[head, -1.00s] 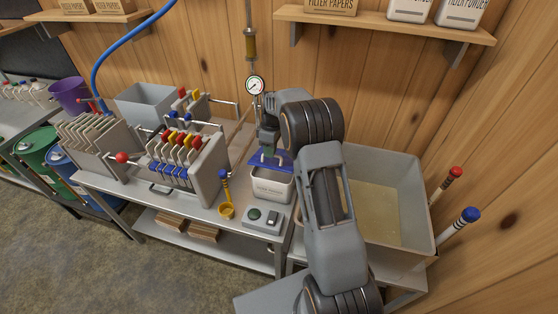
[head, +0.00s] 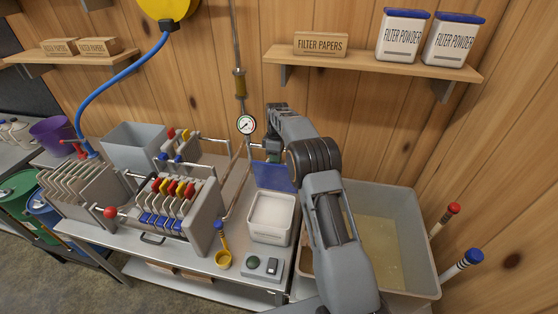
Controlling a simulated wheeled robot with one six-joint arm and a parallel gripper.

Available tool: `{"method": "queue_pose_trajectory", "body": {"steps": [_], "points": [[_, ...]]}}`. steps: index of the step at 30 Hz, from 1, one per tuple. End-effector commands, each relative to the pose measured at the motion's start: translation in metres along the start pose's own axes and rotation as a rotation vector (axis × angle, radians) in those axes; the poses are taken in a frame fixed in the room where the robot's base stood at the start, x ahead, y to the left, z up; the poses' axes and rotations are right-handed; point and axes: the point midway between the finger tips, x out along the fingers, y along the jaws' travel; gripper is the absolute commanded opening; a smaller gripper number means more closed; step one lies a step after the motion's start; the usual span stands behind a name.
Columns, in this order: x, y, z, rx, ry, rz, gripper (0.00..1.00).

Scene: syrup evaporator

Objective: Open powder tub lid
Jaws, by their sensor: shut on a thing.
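The powder tub (head: 269,234) is a white box on the steel bench, right of the filter press. Its top is open and white powder shows inside. The blue lid (head: 272,178) stands about upright at the tub's back edge. My gripper (head: 273,157) is at the lid's upper edge, shut on it. The fingertips are small and partly hidden by the wrist, so the exact grip is hard to see. My arm reaches in from the lower right, just right of the tub.
A yellow scoop (head: 223,259) with a blue-topped handle and a switch box (head: 262,268) are in front of the tub. The filter press (head: 178,205) is left. A grey basin (head: 405,220) is right, behind my arm. A pressure gauge (head: 246,124) is above the lid.

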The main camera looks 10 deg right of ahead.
Motion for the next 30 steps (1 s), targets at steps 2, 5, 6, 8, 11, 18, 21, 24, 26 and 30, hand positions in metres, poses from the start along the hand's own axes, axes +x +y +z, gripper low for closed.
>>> {"method": "queue_pose_trajectory", "body": {"steps": [2, 5, 6, 8, 11, 18, 21, 24, 26, 30], "points": [[0.003, 0.009, -0.005, 0.001, 0.006, -0.006, 0.00], [0.004, 0.018, -0.005, 0.001, 0.007, -0.006, 0.00], [0.005, 0.021, -0.006, 0.000, 0.008, -0.006, 0.00], [0.005, 0.024, -0.006, 0.000, 0.008, -0.006, 0.00], [0.006, 0.029, -0.007, -0.002, 0.008, -0.006, 0.00], [0.008, 0.038, -0.010, -0.007, 0.006, -0.007, 0.00], [0.008, 0.040, -0.011, -0.009, 0.005, -0.007, 0.00], [0.009, 0.042, -0.012, -0.010, 0.004, -0.008, 0.00], [0.009, 0.042, -0.012, -0.011, 0.004, -0.008, 0.00], [0.009, 0.043, -0.013, -0.012, 0.003, -0.009, 0.00]]}}
